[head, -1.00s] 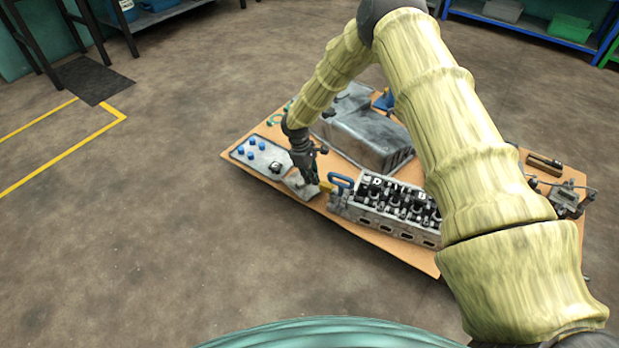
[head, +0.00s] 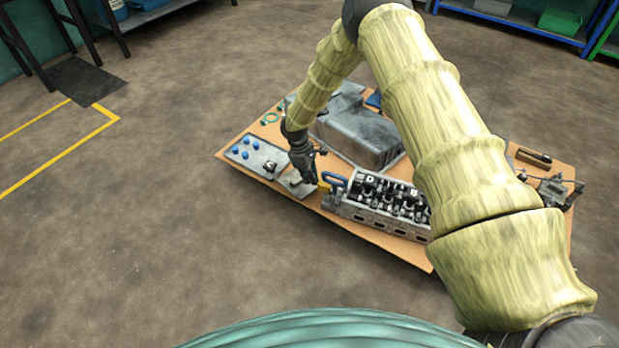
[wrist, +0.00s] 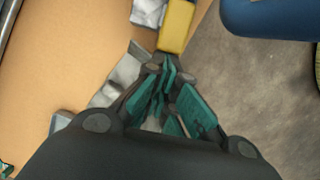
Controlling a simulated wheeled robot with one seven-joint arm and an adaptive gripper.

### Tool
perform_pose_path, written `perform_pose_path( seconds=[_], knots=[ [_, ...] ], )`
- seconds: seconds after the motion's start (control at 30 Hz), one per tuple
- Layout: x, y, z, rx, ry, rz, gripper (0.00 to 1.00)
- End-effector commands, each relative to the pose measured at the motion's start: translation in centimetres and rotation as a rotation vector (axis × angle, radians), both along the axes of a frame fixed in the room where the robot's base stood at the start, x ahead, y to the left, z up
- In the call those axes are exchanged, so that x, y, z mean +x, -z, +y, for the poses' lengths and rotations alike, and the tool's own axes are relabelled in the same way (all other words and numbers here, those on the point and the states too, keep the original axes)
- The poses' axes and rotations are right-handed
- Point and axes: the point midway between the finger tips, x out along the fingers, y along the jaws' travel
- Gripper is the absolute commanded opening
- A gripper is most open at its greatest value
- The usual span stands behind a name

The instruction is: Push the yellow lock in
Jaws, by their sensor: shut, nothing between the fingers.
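The yellow lock (wrist: 176,27) is a small yellow block in the wrist view, just beyond my fingertips. In the head view my gripper (head: 309,180) is low over the board, beside the grey plate. The lock's far side is hidden.
The engine block (head: 385,208) and a grey metal housing (head: 358,138) take up the middle of the brown board (head: 228,153). A grey plate with blue knobs (head: 256,155) lies at left. Open floor is around.

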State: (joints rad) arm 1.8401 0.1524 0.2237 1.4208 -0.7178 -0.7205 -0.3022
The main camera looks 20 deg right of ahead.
Motion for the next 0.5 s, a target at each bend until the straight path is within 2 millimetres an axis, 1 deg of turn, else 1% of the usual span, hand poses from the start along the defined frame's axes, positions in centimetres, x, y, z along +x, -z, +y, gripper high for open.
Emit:
perform_pose_path(
  seconds=[0.07,0.27,0.33,0.5],
  knots=[
    [0.1,0.1,0.1,-0.005,0.002,0.004,0.0],
    [1.6,0.0,2.3,0.0,0.003,-0.002,0.0],
    [2.0,-1.7,2.6,0.0,0.003,-0.004,0.0],
    [2.3,-4.7,2.6,0.0,0.012,-0.004,0.0]
  ],
)
